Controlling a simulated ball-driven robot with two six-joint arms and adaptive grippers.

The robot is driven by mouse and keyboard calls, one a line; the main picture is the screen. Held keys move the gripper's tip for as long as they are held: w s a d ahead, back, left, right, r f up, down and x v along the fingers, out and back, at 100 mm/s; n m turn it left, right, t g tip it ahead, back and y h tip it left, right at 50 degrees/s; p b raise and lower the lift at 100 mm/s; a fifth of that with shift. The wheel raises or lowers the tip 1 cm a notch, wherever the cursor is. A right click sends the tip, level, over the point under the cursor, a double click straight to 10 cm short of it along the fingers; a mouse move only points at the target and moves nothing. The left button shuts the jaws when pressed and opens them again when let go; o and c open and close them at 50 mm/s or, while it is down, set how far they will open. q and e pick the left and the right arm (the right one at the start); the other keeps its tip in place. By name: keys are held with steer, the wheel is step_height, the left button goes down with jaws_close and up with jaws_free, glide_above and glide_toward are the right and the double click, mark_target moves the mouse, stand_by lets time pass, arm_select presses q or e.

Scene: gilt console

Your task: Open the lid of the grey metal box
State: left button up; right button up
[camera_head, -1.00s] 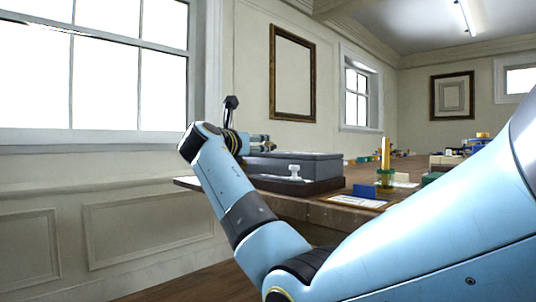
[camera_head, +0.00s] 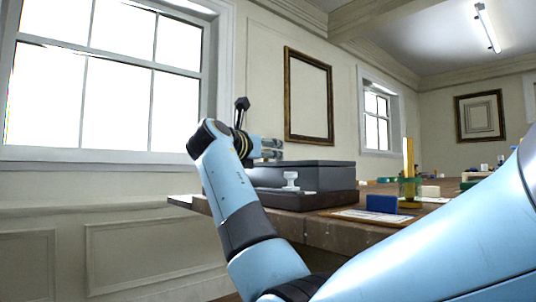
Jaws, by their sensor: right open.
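The grey metal box (camera_head: 318,177) sits on a dark base (camera_head: 312,200) on the wooden table, with its lid down. A small white knob-shaped piece (camera_head: 291,180) stands in front of the box. My right gripper (camera_head: 275,149) is at the box's back left, just above the lid's level, with its fingers pointing right. It is open and looks empty. I cannot tell whether it touches the lid. The blue arm hides the left part of the box. My left gripper is not in view.
The wooden table (camera_head: 345,233) carries a blue block (camera_head: 382,203), a yellow post in a green holder (camera_head: 409,187) and a paper sheet (camera_head: 366,216) right of the box. Several small objects lie farther back. A wall with a window (camera_head: 110,80) is behind.

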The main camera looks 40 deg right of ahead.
jaws_close()
steer(key=shift+f, duration=0.1)
stand_by(0.4)
steer(key=shift+d, duration=0.1)
